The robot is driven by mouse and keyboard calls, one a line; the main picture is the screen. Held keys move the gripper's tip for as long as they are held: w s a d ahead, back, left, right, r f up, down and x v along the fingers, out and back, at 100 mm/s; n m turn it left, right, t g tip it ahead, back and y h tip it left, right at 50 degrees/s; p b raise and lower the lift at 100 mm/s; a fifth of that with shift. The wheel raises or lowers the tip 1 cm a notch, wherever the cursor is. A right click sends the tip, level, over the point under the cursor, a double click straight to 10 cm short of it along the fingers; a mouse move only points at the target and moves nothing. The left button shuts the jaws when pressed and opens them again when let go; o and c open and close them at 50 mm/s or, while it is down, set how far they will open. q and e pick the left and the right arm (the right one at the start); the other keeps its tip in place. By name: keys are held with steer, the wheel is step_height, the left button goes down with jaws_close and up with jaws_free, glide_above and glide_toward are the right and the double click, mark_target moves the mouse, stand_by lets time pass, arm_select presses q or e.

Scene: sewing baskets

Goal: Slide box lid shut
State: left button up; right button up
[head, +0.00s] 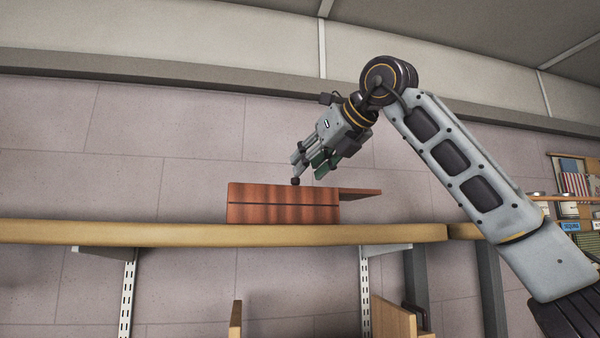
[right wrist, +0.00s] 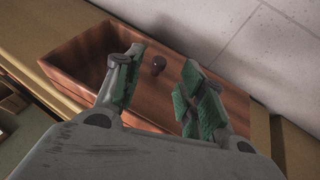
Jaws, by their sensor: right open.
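A reddish-brown wooden box (head: 270,208) sits on a wooden shelf. Its lid (head: 362,192) sticks out past the box's right end in the head view. In the right wrist view the box (right wrist: 75,55) shows an uncovered dark hollow toward the upper left. A small dark knob (head: 295,181) stands on the lid; it also shows in the right wrist view (right wrist: 158,65). My right gripper (head: 308,168) is open just above the knob, green pads downward. In the right wrist view the knob appears between the fingertips (right wrist: 163,60), with no clear contact. My left gripper is not in view.
The shelf (head: 120,234) is clear left of the box and runs along a tiled wall (head: 150,150). Metal brackets (head: 130,285) hang below it. Wooden boards (head: 392,316) stand lower down. Jars and a flag (head: 574,182) are at far right.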

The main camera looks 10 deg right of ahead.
steer(key=shift+p+x, duration=0.35)
steer(key=shift+x, duration=2)
jaws_close()
